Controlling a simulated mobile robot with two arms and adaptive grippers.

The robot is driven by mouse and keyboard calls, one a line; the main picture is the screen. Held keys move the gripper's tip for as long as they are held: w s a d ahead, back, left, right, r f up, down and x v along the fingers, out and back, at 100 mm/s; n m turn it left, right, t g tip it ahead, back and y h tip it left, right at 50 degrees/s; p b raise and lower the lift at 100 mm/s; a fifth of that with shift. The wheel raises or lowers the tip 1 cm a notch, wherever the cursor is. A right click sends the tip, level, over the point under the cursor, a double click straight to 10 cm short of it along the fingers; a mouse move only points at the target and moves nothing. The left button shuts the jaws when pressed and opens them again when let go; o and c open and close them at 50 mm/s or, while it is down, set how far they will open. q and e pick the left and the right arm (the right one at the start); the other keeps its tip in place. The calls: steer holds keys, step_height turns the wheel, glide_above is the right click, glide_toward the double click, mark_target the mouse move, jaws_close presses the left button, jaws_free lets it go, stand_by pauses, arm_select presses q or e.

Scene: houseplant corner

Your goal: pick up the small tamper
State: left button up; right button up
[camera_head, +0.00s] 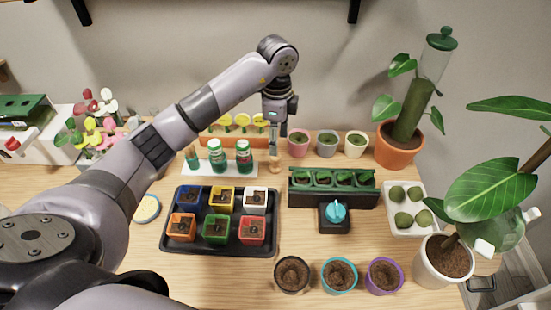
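A small pale wooden piece that looks like the small tamper (275,160) stands upright on the table behind the black tray, right of the green-and-white bottles. My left gripper (273,128) points down directly over it, its fingers at or just above the top of the piece. The fingers are small and seen edge-on, so I cannot tell whether they are open, shut or touching it. My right gripper is not in view.
Bottles (215,156) stand close left of the wooden piece. A black tray (168,246) of coloured pots lies in front, a green planter (333,196) to the right. Three small pots (327,144) stand behind right. Bare wood (225,285) shows at the front.

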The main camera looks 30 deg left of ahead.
mark_target(276, 158)
arm_select(q)
steer(key=shift+s+f, duration=0.1)
steer(key=shift+f, duration=1.15)
step_height(276, 158, down, 4)
steer(key=shift+f+p, duration=0.15)
steer(key=shift+p, duration=1)
steer(key=shift+f, duration=0.4)
steer(key=c, duration=1.2)
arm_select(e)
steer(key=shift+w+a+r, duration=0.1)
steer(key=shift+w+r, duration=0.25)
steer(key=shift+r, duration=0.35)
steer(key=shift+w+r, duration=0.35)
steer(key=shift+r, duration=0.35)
arm_select(q)
steer(key=shift+o, duration=0.2)
